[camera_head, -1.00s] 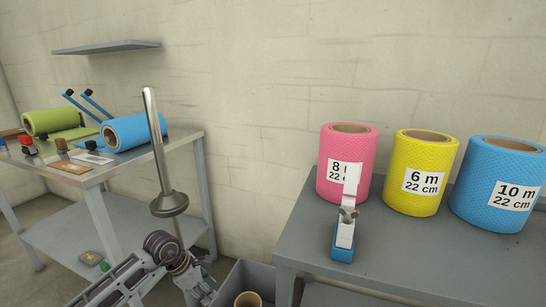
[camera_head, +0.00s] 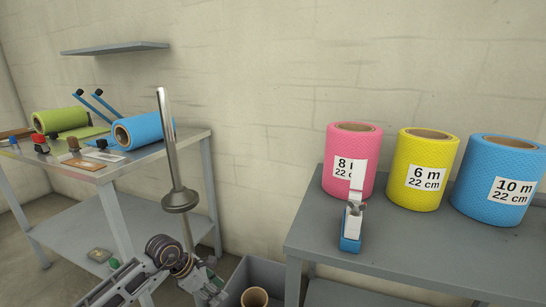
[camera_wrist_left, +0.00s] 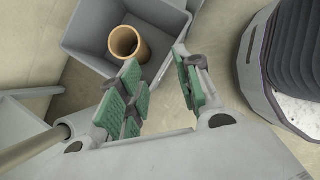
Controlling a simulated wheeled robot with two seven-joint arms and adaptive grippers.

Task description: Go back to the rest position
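My left gripper (camera_head: 208,281) shows low in the head view, beside the metal pole with a round collar (camera_head: 180,198). In the left wrist view its green-padded fingers (camera_wrist_left: 160,93) stand apart with nothing between them. A grey bin (camera_wrist_left: 85,40) with a brown cardboard tube (camera_wrist_left: 124,42) in it lies beyond the fingers; the bin (camera_head: 237,283) and tube (camera_head: 254,297) also show at the bottom of the head view. My right gripper is in neither view.
On the right table (camera_head: 300,242) stand pink (camera_head: 350,140), yellow (camera_head: 420,168) and blue (camera_head: 492,180) rolls with a blue-and-white tool (camera_head: 352,225). The left table (camera_head: 110,172) carries green (camera_head: 60,121) and blue (camera_head: 143,130) rolls and small items.

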